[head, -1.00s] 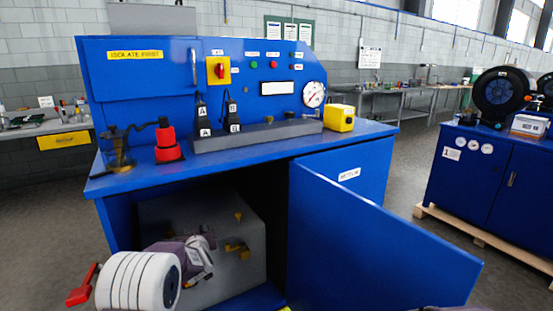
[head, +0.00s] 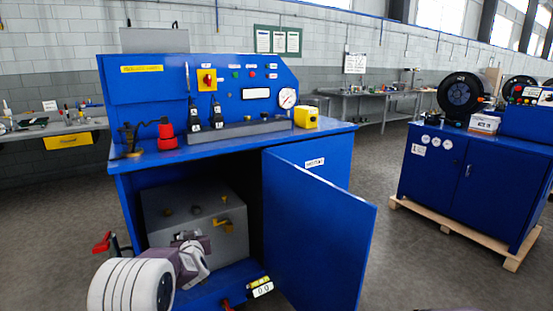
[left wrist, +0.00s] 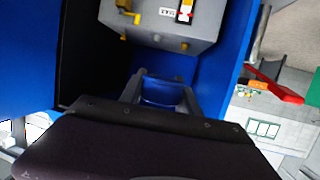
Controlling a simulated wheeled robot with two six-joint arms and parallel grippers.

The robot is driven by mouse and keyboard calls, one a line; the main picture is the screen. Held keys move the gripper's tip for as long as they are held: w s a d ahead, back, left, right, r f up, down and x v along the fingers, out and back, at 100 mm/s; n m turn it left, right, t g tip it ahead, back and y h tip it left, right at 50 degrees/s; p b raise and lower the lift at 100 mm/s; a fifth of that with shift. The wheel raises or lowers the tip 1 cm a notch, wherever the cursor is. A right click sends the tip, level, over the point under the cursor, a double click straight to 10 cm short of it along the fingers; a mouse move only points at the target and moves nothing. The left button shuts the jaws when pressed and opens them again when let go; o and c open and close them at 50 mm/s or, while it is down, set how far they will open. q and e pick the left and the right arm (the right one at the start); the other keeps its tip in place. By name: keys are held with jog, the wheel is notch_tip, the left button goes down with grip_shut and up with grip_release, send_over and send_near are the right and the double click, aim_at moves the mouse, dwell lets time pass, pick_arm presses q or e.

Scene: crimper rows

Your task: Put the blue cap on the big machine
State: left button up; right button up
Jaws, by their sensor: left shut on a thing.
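The big machine is the large blue bench (head: 150,86) with a gauge panel and an open lower cabinet. A grey tank (head: 232,240) with yellow fittings (head: 224,225) stands in the cabinet. My left gripper (head: 188,237) is in front of the tank, at the cabinet opening. In the left wrist view its fingers (left wrist: 160,100) are shut on a blue piece (left wrist: 160,88), which looks like the blue cap. The gripper hides this piece in the head view. The tank (left wrist: 150,30) shows beyond the fingers. My right gripper is not in view.
The open blue door (head: 318,235) stands right of the opening. A red handle (head: 102,243) is left of my gripper. Another blue cabinet (head: 440,175) stands on a pallet at right. Bare floor lies between them.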

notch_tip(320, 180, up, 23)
jog(key=p, duration=2.1)
jog(key=shift+p, duration=0.4)
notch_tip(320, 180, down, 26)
jog(key=b, duration=2.5)
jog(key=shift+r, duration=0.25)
